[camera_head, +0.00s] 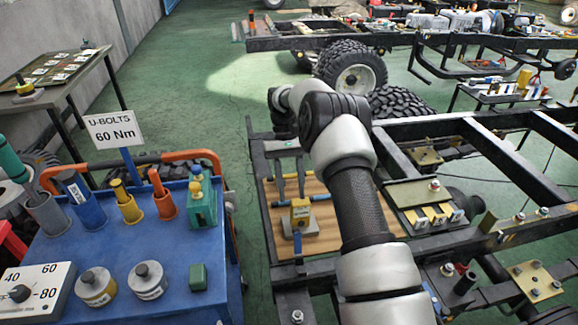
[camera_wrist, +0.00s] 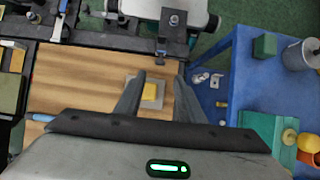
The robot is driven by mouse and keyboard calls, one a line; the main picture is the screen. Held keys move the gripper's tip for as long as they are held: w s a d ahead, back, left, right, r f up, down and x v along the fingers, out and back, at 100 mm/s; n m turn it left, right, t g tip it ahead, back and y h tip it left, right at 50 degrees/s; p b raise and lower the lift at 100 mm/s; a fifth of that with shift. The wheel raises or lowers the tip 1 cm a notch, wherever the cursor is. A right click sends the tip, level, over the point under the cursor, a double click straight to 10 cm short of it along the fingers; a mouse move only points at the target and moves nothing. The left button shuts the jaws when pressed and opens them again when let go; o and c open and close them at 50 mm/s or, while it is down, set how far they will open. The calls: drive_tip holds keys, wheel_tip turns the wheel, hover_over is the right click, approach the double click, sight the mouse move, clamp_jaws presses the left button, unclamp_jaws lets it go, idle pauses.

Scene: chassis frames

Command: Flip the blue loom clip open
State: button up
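The small blue loom clip (camera_head: 297,243) appears to stand by the near edge of the wooden board, at the dark chassis rail. A small blue piece in the wrist view (camera_wrist: 161,45), ahead of the fingers, looks like the same clip. I cannot tell how its flap sits. My gripper (camera_head: 290,183) hangs over the far part of the board, beyond the clip and apart from it. In the wrist view its two fingers (camera_wrist: 156,90) are spread with nothing held between them.
A yellow block on a grey plate (camera_head: 300,212) sits on the wooden board (camera_head: 325,228) between gripper and clip. A blue-handled tool (camera_head: 318,197) lies beside it. The blue cart (camera_head: 165,255) with cups and pots stands left. Chassis rails and yellow tabs (camera_head: 435,215) lie right.

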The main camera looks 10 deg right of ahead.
drive_tip(key=p+v, duration=0.1)
drive_tip(key=v, duration=0.6)
drive_tip(key=shift+r, duration=0.2)
drive_tip(key=shift+w, duration=0.1)
